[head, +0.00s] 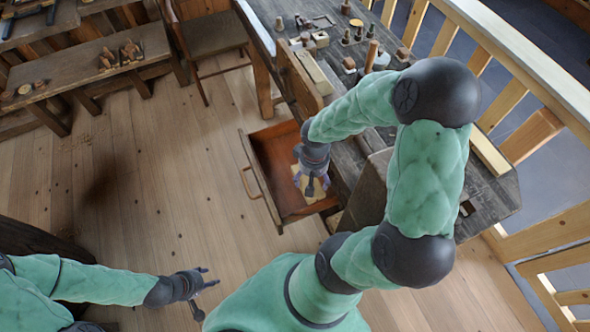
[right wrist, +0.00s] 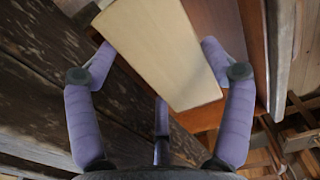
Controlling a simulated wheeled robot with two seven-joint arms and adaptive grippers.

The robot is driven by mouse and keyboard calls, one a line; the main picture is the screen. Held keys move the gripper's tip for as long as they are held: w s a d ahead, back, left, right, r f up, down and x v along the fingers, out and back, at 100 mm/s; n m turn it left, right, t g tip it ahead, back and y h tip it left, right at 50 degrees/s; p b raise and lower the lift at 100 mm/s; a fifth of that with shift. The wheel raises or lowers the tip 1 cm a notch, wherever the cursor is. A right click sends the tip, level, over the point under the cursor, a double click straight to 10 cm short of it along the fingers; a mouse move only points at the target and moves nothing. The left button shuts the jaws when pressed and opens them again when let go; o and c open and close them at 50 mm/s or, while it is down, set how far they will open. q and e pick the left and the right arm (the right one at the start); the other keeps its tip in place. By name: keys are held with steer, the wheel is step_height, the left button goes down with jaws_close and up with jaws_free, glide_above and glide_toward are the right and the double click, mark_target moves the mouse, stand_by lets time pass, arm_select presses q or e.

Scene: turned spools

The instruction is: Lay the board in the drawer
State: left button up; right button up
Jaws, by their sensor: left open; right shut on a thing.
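The drawer (head: 262,190) stands pulled out from the workbench, with a bare reddish-brown inside. The board, a flat pale wooden piece (right wrist: 165,48), is between the fingers of my right gripper (right wrist: 160,55), which is shut on it. In the head view this gripper (head: 313,183) is over the drawer's near part and hides much of the board. In the right wrist view the drawer's red-brown wood (right wrist: 253,50) shows behind the board. I cannot tell whether the board touches the drawer's bottom. My left gripper (head: 204,282) is open and empty over the floor at lower left.
The workbench top (head: 345,110) carries several turned pieces, blocks and tools. A chair (head: 208,38) stands behind the drawer, and a low bench (head: 80,65) with small items is at upper left. A wooden railing (head: 500,100) runs along the right. The floor left of the drawer is clear.

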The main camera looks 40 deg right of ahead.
steer(key=w+a+f+b, duration=0.1)
steer(key=w+f+b, duration=0.25)
steer(key=w, duration=0.55)
steer(key=b, duration=0.1)
glide_above(283, 176)
steer(key=f, duration=0.5)
steer(key=shift+s+d+f, duration=0.1)
steer(key=shift+s, duration=0.2)
steer(key=shift+w+f+b, duration=0.2)
steer(key=shift+f+b, duration=0.45)
steer(key=shift+f, duration=0.35)
steer(key=shift+w+f+b, duration=0.2)
steer(key=shift+f+b, duration=0.4)
steer(key=shift+f, duration=0.35)
steer(key=shift+f, duration=0.15)
steer(key=o, duration=0.9)
